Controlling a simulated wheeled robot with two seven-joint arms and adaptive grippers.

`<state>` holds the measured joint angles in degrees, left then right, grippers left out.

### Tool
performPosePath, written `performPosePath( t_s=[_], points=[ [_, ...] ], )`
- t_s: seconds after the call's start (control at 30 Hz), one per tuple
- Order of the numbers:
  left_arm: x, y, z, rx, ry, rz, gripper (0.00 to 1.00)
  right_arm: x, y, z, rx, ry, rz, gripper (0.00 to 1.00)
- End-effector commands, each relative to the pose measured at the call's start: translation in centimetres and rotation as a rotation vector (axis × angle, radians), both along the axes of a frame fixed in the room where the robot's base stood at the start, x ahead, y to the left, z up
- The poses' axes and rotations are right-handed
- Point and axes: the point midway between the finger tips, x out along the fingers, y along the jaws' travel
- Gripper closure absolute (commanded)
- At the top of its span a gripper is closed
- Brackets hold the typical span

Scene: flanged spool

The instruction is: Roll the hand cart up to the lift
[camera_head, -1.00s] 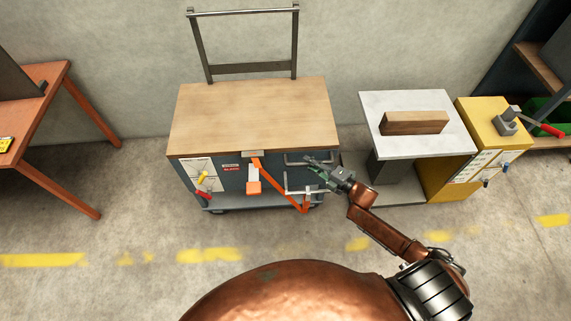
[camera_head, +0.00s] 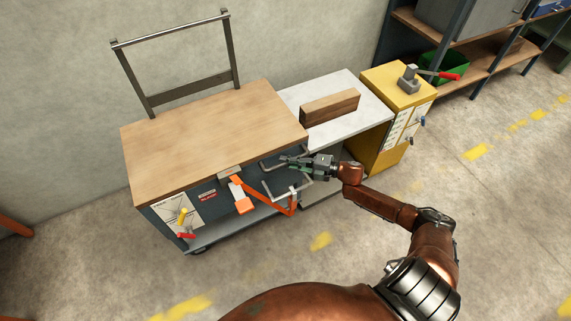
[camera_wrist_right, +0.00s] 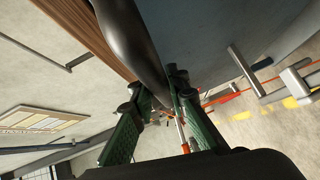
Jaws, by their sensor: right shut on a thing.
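The hand cart (camera_head: 215,135) has a wooden top, a blue-grey body and a tall push frame at its far left. The lift (camera_head: 345,132) has a pale platform and stands to the cart's right. The cart's right edge appears to meet or slightly overlap the platform's near left edge; I cannot tell whether they touch. My right gripper (camera_head: 302,163) is shut on the grey upper bar handle (camera_head: 272,163) at the cart's front right. In the right wrist view, a dark bar (camera_wrist_right: 140,45) runs between its green-padded fingers (camera_wrist_right: 160,95). My left gripper is out of view.
A wooden block (camera_head: 330,106) lies on the lift platform. An orange arm (camera_head: 268,198) and a second bar handle are on the cart's front. Open floor lies in front.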

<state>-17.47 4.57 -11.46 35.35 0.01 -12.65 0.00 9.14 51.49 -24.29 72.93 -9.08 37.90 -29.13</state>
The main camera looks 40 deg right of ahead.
Motion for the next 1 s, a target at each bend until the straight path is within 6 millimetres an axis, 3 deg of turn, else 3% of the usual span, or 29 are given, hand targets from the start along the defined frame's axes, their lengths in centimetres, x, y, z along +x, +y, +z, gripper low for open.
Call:
performPosePath(
  t_s=[0.23, 0.27, 0.5, 0.83, 1.0],
  points=[
    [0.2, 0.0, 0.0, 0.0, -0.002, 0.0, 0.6, 0.0, -0.7, 0.0, -0.003, 0.001, -0.014, 1.0],
    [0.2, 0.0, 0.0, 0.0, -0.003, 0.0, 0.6, 0.0, -0.8, 0.0, -0.004, 0.001, -0.015, 0.84],
    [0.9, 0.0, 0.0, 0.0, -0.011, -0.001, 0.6, 0.0, -0.5, 0.0, -0.003, 0.001, -0.01, 0.68],
    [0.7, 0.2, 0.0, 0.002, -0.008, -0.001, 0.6, -0.2, -0.5, 0.0, -0.002, 0.001, -0.007, 0.67],
    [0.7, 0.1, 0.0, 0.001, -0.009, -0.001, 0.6, -2.0, -1.9, 0.2, -0.003, 0.004, -0.008, 0.67]
  ],
)
